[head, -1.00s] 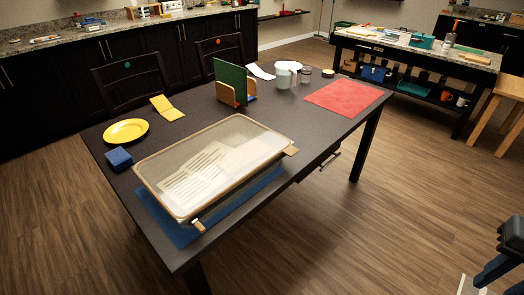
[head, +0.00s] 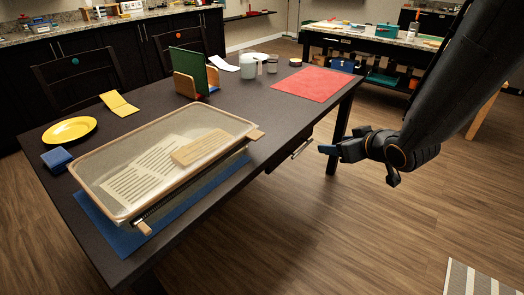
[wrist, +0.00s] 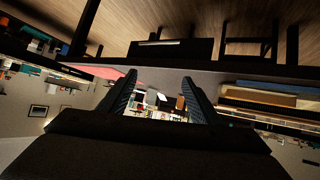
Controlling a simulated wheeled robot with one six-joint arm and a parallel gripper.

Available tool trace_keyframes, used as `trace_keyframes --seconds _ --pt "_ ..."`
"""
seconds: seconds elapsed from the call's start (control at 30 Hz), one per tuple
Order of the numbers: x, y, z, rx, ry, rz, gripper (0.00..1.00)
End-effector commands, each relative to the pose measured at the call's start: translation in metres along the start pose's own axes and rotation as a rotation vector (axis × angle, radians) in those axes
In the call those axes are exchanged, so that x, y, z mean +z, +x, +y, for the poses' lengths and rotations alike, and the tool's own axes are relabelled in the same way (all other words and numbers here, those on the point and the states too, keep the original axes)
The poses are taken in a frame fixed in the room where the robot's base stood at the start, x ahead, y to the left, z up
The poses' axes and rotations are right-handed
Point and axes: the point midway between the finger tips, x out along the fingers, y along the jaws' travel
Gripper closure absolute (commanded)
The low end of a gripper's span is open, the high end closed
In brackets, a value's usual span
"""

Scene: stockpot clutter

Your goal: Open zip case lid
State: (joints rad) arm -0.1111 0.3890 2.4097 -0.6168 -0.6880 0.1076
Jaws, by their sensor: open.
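The zip case (head: 106,162) lies flat on the dark table, with a tan rim and a clear lid (head: 205,121) that looks down. Striped sheets (head: 142,172) and a tan slatted piece (head: 200,147) show through the lid. Dark zip teeth run along its near side, with a small tan tab (head: 144,228) at the near corner and another (head: 256,134) at the right corner. My gripper (head: 328,150) is off the table's right side, apart from the case. In the wrist view, my gripper (wrist: 160,82) is open with nothing between its fingers.
A blue mat (head: 112,235) lies under the case. A blue block (head: 57,159), yellow plate (head: 69,130), yellow folded card (head: 119,103), green board in a wooden holder (head: 187,68), white pot (head: 268,65) and red mat (head: 312,84) share the table. Floor around my gripper is clear.

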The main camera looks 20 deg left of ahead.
Motion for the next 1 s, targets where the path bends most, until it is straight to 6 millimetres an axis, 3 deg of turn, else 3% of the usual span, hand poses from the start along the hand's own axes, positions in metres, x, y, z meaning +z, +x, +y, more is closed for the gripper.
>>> trace_keyframes --seconds 0.03,0.1,0.2,0.33,0.6,1.0 --pt "0.001 0.026 -0.018 -0.068 -0.028 0.081 0.42" --pt "-0.011 0.044 -0.047 -0.169 -0.058 0.206 0.42" --pt "-0.023 0.056 -0.085 -0.310 -0.078 0.360 0.42" --pt "-0.031 0.056 -0.121 -0.459 -0.076 0.502 0.42" --pt "-0.040 0.051 -0.148 -0.571 -0.063 0.606 0.42" --pt "-0.070 0.089 -0.178 -0.570 -0.063 0.604 0.42"
